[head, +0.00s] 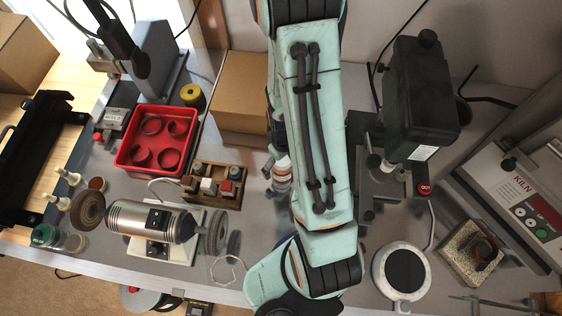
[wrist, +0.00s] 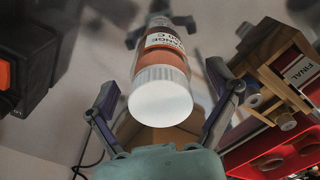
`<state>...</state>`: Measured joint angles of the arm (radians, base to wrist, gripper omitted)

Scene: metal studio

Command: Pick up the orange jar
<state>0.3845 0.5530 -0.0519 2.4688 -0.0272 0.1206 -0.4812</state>
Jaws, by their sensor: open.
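The orange jar (wrist: 160,75) has a white ribbed cap, an orange body and a printed label. In the wrist view its cap faces the camera, and it lies between the two spread fingers of my gripper (wrist: 167,93). Gaps show between the fingers and the jar, so my gripper is open and not holding it. In the head view only part of what looks like the jar (head: 281,175) shows beside my arm, left of it.
A red tray (head: 157,138), a grinder (head: 150,222) and a dark press (head: 418,95) are nearby. A round white scale-like device (head: 401,272) stands front right.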

